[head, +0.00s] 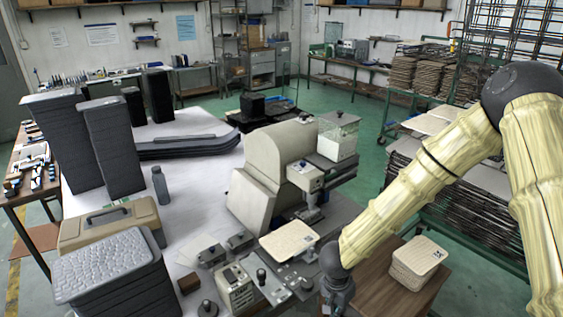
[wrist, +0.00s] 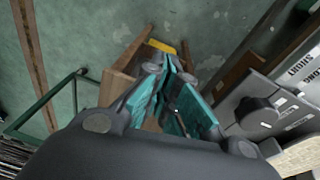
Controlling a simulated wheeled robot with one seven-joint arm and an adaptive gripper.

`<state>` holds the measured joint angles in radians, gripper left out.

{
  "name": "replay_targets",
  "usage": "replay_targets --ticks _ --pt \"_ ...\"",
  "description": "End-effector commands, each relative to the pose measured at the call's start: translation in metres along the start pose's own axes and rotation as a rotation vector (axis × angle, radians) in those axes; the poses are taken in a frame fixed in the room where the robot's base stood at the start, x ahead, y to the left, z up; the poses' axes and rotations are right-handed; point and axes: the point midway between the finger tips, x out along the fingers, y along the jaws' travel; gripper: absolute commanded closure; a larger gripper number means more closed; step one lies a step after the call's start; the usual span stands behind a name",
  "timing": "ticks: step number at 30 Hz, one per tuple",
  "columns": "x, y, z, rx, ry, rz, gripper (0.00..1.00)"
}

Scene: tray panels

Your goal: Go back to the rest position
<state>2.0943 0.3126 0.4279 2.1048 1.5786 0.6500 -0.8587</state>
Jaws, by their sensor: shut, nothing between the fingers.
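My gripper (wrist: 176,68) shows in the wrist view with its teal-lined fingers closed together and nothing between them. In the head view my gripper (head: 338,297) hangs at the bottom edge, its tips cut off or hard to see. It is between a cream panel (head: 290,240) lying on the grey machine and a stack of cream panels (head: 415,262) on a brown wooden stand (head: 372,288). It appears apart from both. The stack's top panel has a small dark mark. Part of a pale panel (wrist: 300,158) shows at the wrist view's lower right.
The beige press-like machine (head: 285,150) stands on the white table (head: 195,215) left of my arm. Dark stacks (head: 110,270), a tan case (head: 108,222) and a grey bottle (head: 160,185) stand farther left. A green-framed rack (head: 470,235) is at right. Green floor is open behind.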

Motion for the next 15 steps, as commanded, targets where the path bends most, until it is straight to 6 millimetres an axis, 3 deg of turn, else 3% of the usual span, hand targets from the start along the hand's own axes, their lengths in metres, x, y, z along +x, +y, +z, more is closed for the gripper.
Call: replay_targets --ticks 9,15 --pt "0.102 0.061 0.024 -0.185 0.100 0.042 1.00" --pt "0.159 0.101 0.049 -0.330 0.131 0.035 1.00"
